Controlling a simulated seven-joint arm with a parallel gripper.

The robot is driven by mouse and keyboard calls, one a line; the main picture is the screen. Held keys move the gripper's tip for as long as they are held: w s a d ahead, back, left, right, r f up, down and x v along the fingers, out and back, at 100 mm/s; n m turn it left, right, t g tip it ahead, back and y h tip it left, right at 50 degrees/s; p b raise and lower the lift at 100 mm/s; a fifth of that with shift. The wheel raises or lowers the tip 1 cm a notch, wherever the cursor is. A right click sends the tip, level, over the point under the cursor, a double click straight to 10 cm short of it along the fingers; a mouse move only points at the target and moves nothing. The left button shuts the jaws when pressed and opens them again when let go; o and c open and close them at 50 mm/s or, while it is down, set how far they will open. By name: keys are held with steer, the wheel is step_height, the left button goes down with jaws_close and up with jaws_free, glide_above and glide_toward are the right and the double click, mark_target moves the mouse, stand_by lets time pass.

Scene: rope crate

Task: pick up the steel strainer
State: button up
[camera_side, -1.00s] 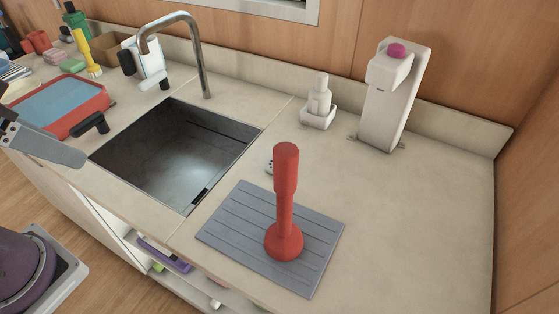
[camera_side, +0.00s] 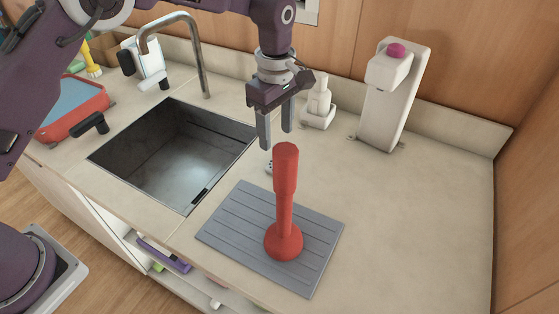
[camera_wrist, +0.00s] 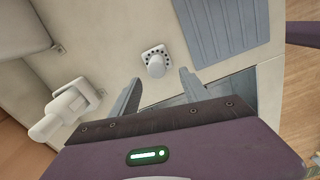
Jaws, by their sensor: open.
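The steel strainer (camera_wrist: 154,60) lies on the counter, a small pale piece with a round knob and a ring of dark holes. In the side view only a bit of the strainer (camera_side: 268,167) shows, the rest hidden behind the red plunger. My gripper (camera_side: 277,140) is open and empty, pointing down above the counter near the strainer. In the wrist view the strainer's knob lies just beyond and roughly between the fingertips of my gripper (camera_wrist: 160,77). The fingers do not appear to touch it.
A red plunger (camera_side: 284,200) stands upright on the grey ribbed mat (camera_side: 235,225), close in front of the strainer. The sink (camera_side: 150,160) is to the left. A soap bottle (camera_side: 320,98) and white dispenser (camera_side: 388,105) stand behind. The right counter is clear.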

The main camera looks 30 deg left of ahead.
steer(key=f, duration=0.6)
steer(key=shift+w+d+f, duration=0.2)
steer(key=shift+d+f, duration=0.1)
steer(key=shift+f, duration=0.05)
jaws_close()
